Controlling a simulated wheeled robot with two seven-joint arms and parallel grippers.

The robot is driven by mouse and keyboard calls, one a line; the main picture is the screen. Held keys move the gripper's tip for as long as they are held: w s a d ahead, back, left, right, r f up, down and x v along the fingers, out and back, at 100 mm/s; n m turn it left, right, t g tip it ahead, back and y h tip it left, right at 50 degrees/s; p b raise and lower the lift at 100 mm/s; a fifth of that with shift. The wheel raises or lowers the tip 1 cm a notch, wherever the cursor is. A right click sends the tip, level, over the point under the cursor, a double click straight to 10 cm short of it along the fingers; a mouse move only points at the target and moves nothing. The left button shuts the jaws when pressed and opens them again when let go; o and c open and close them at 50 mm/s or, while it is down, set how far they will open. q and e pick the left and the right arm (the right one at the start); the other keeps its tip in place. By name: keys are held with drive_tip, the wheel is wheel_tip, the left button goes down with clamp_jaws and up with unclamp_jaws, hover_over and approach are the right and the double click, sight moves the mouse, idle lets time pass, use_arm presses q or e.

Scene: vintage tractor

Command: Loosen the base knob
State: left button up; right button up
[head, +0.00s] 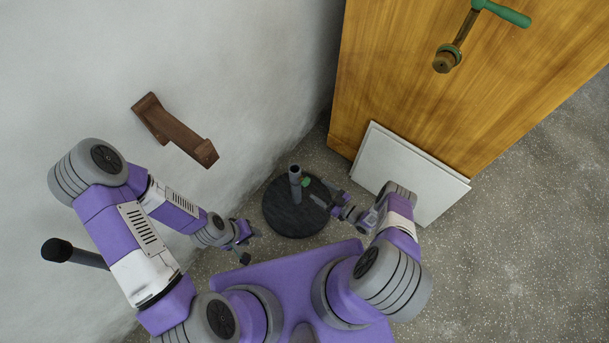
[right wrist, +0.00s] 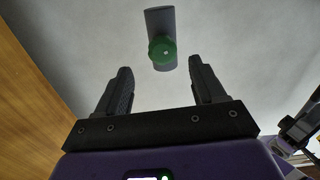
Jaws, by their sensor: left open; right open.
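The green base knob (head: 305,182) sits on the side of a short grey post (head: 295,174) that stands on a round black base (head: 288,221) on the floor. In the right wrist view the knob (right wrist: 162,52) faces me on the grey post (right wrist: 160,20). My right gripper (head: 319,192) is open at the right of the post. In the wrist view the knob lies just beyond the fingertips of the gripper (right wrist: 159,70), roughly centred between them, with no visible contact. My left gripper (head: 249,246) is open and empty, left of and in front of the base.
A wooden panel (head: 400,90) with a green-handled crank (head: 505,13) stands behind right. White boards (head: 395,165) lean against its foot. A brown bracket (head: 175,132) is on the pale wall (head: 240,70). Open floor (head: 520,210) lies to the right.

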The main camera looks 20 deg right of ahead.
sight(306, 182)
drive_tip(key=b+x, duration=0.1)
drive_tip(key=x, duration=0.6)
drive_tip(key=shift+a, duration=0.3)
drive_tip(key=c, duration=1)
drive_tip(key=shift+n, duration=0.4)
